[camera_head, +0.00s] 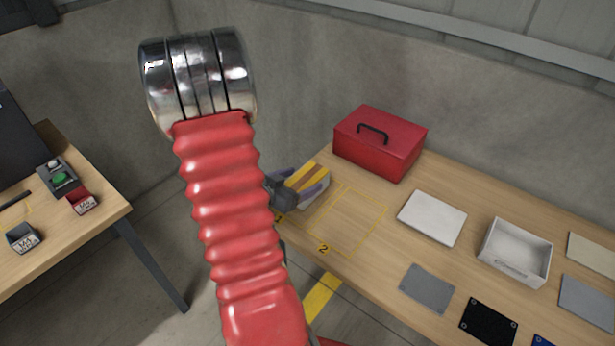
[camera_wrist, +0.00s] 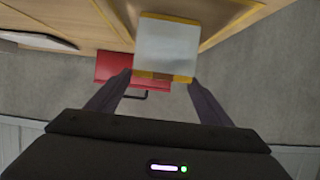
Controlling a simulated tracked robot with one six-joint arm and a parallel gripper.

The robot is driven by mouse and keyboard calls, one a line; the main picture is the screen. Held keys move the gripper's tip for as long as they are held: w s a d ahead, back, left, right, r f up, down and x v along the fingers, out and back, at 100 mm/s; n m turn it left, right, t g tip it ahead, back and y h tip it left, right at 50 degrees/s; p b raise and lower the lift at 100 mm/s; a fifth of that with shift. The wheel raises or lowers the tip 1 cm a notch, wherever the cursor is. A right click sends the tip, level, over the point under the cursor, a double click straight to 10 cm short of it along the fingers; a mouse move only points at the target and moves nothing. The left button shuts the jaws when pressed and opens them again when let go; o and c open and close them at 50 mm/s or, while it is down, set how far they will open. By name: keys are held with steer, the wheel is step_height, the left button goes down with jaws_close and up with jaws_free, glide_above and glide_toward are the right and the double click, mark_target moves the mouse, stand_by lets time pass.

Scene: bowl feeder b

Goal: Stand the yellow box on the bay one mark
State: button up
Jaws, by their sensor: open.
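The yellow box (camera_head: 309,177), with a brown stripe and a pale face, is at the left edge of the right-hand table. It appears to rest at the bay one mark (camera_head: 280,218), whose number is partly hidden by my gripper. In the wrist view the box (camera_wrist: 167,43) shows a pale grey face with yellow edges. My gripper (camera_head: 303,183) is open, one finger on each side of the box. In the wrist view my gripper's (camera_wrist: 163,80) fingertips flank the box's near end, with small gaps visible. Whether the box's base is fully flat is hidden.
A red toolbox (camera_head: 380,143) stands close behind the box. The empty bay two outline (camera_head: 352,222) lies to its right. A white plate (camera_head: 432,218), a white tray (camera_head: 514,252) and several flat plates are further right. A second table (camera_head: 60,235) stands left.

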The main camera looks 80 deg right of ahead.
steer(key=v, duration=0.8)
steer(key=shift+a, duration=0.2)
stand_by(0.3)
steer(key=shift+w, duration=0.2)
